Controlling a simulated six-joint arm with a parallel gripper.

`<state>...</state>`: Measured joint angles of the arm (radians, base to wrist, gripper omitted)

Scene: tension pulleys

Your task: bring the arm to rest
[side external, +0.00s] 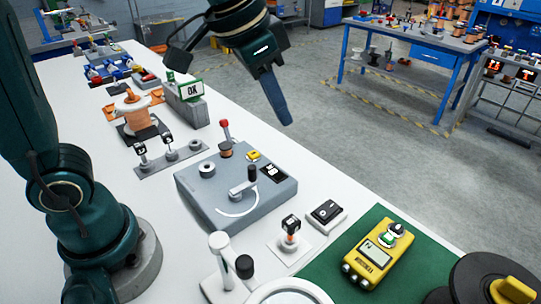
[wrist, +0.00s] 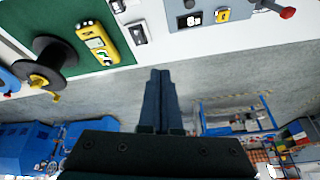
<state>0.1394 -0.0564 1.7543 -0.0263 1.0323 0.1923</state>
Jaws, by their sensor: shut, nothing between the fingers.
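My gripper (side external: 285,115) hangs in the air past the far long edge of the white table (side external: 118,203), over the grey floor. It points down and slightly right in the side view. In the wrist view my gripper (wrist: 160,72) has its two dark fingers together, with nothing between them. No object is near the fingertips; the table's edge and the devices on it lie beyond them in the wrist view.
A grey device with a crank (side external: 237,192) stands mid-table, with a red-knobbed lever (side external: 225,130) behind it. A yellow meter (side external: 383,255) lies on a green mat (side external: 330,270). A black spool (side external: 480,280) is at front right. A blue workbench (side external: 410,45) stands across open floor.

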